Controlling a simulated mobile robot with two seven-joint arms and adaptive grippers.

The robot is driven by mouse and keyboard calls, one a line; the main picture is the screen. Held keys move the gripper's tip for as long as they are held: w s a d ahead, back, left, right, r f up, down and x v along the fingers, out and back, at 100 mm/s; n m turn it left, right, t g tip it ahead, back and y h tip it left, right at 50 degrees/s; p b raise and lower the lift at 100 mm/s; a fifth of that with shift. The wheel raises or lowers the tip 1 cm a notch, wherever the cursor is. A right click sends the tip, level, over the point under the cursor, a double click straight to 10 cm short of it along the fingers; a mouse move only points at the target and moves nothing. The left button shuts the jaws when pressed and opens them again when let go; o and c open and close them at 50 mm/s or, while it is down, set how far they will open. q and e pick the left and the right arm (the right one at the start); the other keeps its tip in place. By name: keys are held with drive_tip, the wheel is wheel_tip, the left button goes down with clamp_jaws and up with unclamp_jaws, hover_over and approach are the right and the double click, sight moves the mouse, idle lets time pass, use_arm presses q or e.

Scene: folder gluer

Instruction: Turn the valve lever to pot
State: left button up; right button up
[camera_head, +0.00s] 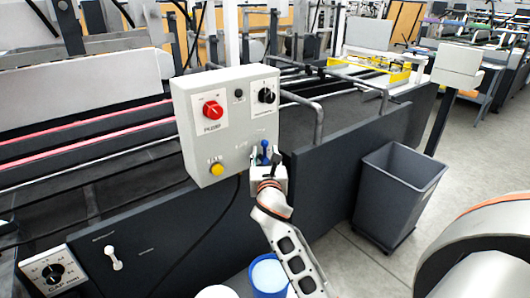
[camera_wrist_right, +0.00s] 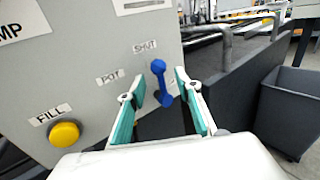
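The blue valve lever (camera_wrist_right: 161,84) is on the lower right of the grey control box (camera_head: 205,140). It stands nearly upright, tilted slightly, just right of the SHUT label (camera_wrist_right: 145,47); the POT label (camera_wrist_right: 108,77) is further left and lower. In the head view the lever (camera_head: 265,150) shows partly behind my gripper. My right gripper (camera_wrist_right: 159,84) is open, with its teal-padded fingers on either side of the lever in the wrist view. I see a gap on both sides; whether the lever is fully between the fingertips in depth is unclear. My left gripper is not in view.
The box also carries a red knob (camera_head: 213,109), a black knob (camera_head: 267,96) and a yellow FILL button (camera_head: 217,169). A grey bin (camera_head: 395,195) stands to the right. A blue-rimmed bucket (camera_head: 269,274) is below, beside my right arm. A dark machine panel (camera_head: 345,150) runs behind.

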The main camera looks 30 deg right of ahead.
drive_tip(key=shift+w+d, duration=0.3)
drive_tip(key=shift+w, duration=0.25)
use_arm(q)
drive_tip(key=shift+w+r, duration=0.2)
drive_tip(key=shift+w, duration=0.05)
use_arm(e)
clamp_jaws()
